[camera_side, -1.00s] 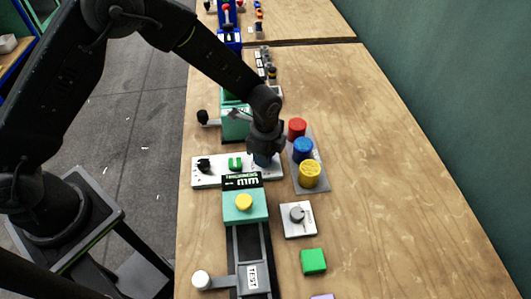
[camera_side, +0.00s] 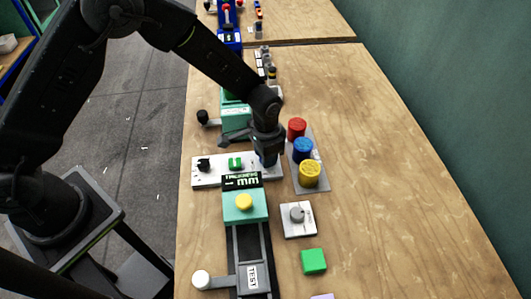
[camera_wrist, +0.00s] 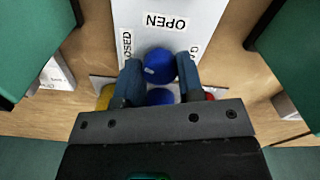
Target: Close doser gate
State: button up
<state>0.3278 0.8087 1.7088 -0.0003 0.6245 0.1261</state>
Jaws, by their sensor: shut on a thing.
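The doser gate control is a white panel (camera_side: 218,172) with a blue knob at its right end, a green part in the middle and a black knob at its left. In the wrist view, the panel (camera_wrist: 208,25) carries the labels OPEN, CLOSED and a partly hidden one on the right. The blue gate knob (camera_wrist: 160,65) lies between the two fingers of my gripper (camera_wrist: 160,75), which is shut on it. In the side view, my gripper (camera_side: 268,152) points down over the panel's right end and mostly hides the knob.
Red (camera_side: 297,128), blue (camera_side: 303,148) and yellow (camera_side: 310,172) cylinders stand on a grey plate just right of my gripper. A green press (camera_side: 236,122) is behind; a yellow-buttoned thickness unit (camera_side: 244,205) is in front. The table's right side is clear.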

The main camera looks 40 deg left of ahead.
jog(key=n, duration=0.5)
dwell(0.8)
jog(key=o, duration=0.9)
notch_tip(320, 180, up, 14)
jog(key=shift+f, duration=0.1)
